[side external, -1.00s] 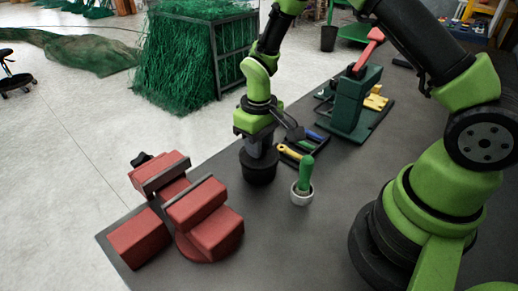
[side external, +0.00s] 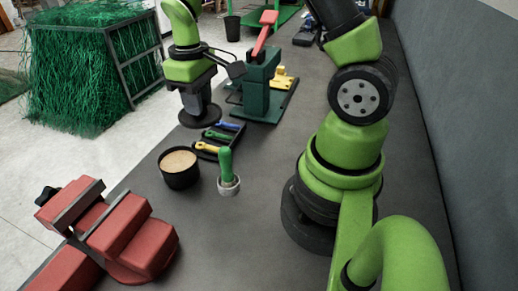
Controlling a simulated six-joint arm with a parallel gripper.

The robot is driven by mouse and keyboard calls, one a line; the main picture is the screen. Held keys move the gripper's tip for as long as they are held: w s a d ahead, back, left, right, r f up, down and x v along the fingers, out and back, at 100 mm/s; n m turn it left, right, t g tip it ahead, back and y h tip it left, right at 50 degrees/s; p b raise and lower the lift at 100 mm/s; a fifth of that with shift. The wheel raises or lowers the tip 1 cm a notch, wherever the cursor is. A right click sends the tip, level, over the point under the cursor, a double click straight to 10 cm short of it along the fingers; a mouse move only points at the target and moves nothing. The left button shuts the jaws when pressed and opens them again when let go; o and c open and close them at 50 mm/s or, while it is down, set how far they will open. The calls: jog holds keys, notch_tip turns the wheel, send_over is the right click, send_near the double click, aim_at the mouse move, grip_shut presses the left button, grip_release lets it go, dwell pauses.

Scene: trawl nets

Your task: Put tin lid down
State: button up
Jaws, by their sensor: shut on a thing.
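The tin lid (side external: 200,118) is a dark round disc, held roughly level under my gripper (side external: 197,101). My gripper points down and is shut on the lid's top; its fingertips are hard to make out. The black tin (side external: 180,176) stands open on the bench, with tan contents showing inside. The lid is apart from the tin, behind it in the picture. I cannot tell exactly how high the lid is above the bench.
A green-handled brush (side external: 226,166) stands in a small pale cup right of the tin. A tray of coloured-handled tools (side external: 218,140) lies between tin and green press (side external: 261,88). A red vise (side external: 125,235) is at front left. The grey bench (side external: 240,240) is clear in front.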

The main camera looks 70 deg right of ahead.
jog(key=s+d+f, duration=0.2)
jog(key=s+d, duration=0.3)
jog(key=s, duration=0.1)
send_over(267, 153)
notch_tip(267, 153, down, 6)
jog(key=shift+f, duration=2.4)
jog(key=shift+f, duration=0.15)
jog(key=o, duration=0.9)
